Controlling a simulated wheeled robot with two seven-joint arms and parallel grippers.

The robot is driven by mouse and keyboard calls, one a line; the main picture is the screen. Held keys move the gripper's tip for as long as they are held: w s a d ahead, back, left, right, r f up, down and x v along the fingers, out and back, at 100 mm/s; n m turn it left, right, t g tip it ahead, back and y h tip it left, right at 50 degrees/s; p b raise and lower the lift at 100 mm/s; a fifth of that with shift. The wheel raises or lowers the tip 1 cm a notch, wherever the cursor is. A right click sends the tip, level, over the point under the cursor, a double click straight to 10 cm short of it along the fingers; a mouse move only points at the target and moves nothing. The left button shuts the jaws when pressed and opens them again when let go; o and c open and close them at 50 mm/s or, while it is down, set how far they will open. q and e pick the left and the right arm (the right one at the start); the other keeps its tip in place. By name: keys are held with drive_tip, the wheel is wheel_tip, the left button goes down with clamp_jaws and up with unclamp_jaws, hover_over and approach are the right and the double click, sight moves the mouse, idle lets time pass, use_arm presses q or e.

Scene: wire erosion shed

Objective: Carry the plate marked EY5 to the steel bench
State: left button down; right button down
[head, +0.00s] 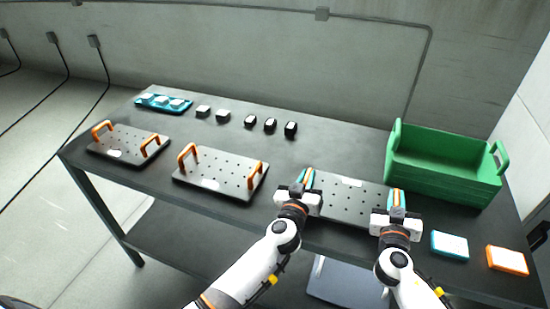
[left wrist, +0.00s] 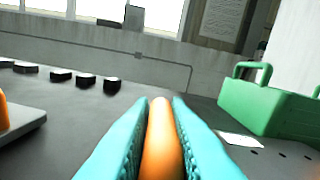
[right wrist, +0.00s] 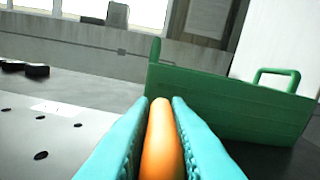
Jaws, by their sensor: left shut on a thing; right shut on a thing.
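A dark perforated plate (head: 345,203) with two orange handles and a white label (head: 352,182) is at the right-centre of the dark table; the label's marking is too small to read. My left gripper (head: 303,184) is shut on its left orange handle, which shows in the left wrist view (left wrist: 160,145). My right gripper (head: 397,203) is shut on its right orange handle, which shows in the right wrist view (right wrist: 161,145). Whether the plate touches the table I cannot tell. Two similar plates, the middle one (head: 217,180) and the left one (head: 128,150), lie further left, their labels unreadable.
A green crate (head: 440,182) stands close behind the plate on the right. A teal block (head: 450,245) and an orange block (head: 507,260) lie at the right front. A blue tray (head: 150,102) and several small blocks line the back of the dark table (head: 330,155).

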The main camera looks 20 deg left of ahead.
use_arm(q)
drive_tip(key=shift+w+a+f+b, duration=0.15)
drive_tip(key=shift+a+f+b, duration=0.1)
drive_tip(key=shift+f+b, duration=0.15)
use_arm(e)
drive_tip(key=shift+d+f, duration=0.15)
drive_tip(key=shift+f, duration=0.5)
use_arm(q)
drive_tip(key=c, duration=1.4)
unclamp_jaws()
use_arm(e)
drive_tip(key=c, duration=1.4)
unclamp_jaws()
use_arm(q)
drive_tip(key=shift+s+d, duration=0.1)
drive_tip(key=shift+s, duration=0.1)
use_arm(e)
drive_tip(key=shift+o, duration=0.2)
drive_tip(key=shift+s+r, duration=0.1)
drive_tip(key=shift+r, duration=0.05)
use_arm(q)
drive_tip(key=shift+f, duration=0.1)
